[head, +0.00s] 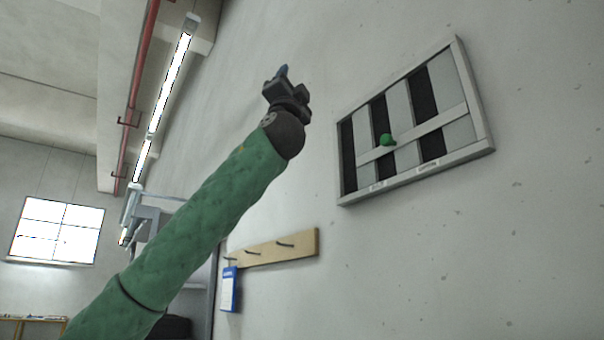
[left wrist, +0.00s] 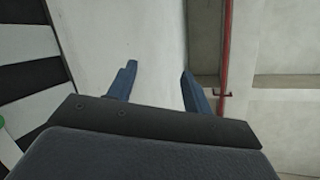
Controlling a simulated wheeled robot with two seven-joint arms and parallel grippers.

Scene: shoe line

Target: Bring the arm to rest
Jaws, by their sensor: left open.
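My left arm, in a green sleeve, reaches up from the lower left in the head view. My left gripper (head: 283,71) is raised in front of the wall, left of the striped panel. In the left wrist view its two blue fingers (left wrist: 158,84) stand apart with nothing between them, so it is open and empty. My right gripper is in neither view.
A framed panel (head: 349,199) with dark and light stripes and a green knob (head: 388,140) is on the wall. Below is a wooden hook rail (head: 300,246) with a blue tag (head: 229,289). A red pipe (head: 137,85) runs along the ceiling. The wall around the gripper is bare.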

